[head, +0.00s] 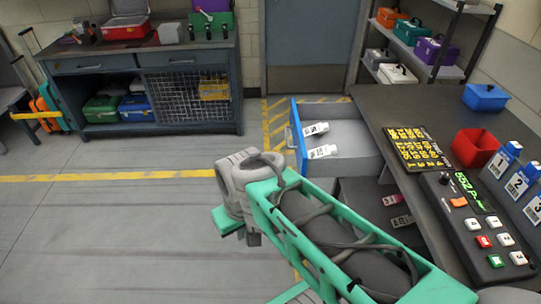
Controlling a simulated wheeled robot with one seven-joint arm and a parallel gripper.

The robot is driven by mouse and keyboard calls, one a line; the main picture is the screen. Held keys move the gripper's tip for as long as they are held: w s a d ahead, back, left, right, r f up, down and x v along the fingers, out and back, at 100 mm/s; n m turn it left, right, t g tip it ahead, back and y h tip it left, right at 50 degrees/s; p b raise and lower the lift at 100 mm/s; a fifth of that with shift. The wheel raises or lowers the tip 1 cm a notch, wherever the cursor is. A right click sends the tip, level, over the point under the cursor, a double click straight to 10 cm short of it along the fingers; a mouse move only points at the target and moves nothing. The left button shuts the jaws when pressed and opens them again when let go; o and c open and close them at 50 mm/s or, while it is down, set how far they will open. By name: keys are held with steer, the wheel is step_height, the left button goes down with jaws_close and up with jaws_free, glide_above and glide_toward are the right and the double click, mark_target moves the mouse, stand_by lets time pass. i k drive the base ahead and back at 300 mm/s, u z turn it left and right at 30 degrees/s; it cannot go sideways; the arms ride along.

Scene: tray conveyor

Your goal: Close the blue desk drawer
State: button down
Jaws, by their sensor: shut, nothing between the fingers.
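The blue desk drawer (293,130) stands pulled out from the left side of the dark desk (375,107), in the middle of the head view. Its front panel is blue and its inside is grey. Two white labelled bottles, one (316,129) behind the other (323,152), lie in it. My green and grey arm reaches up from the bottom right, and its grey joint shows just in front of and left of the drawer in the picture. My gripper's fingers cannot be seen; the arm hides that end.
The desk carries a yellow number board (418,149), a red bin (475,148), a blue box (486,97) and a button panel (478,225). A shelf (390,203) below the drawer holds small items. A workbench (140,58) stands at back left. The grey floor (110,235) at left is clear.

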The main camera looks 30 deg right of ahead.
mark_target(360, 154)
steer(key=u, duration=0.35)
steer(key=i, duration=0.9)
steer(key=u, duration=0.2)
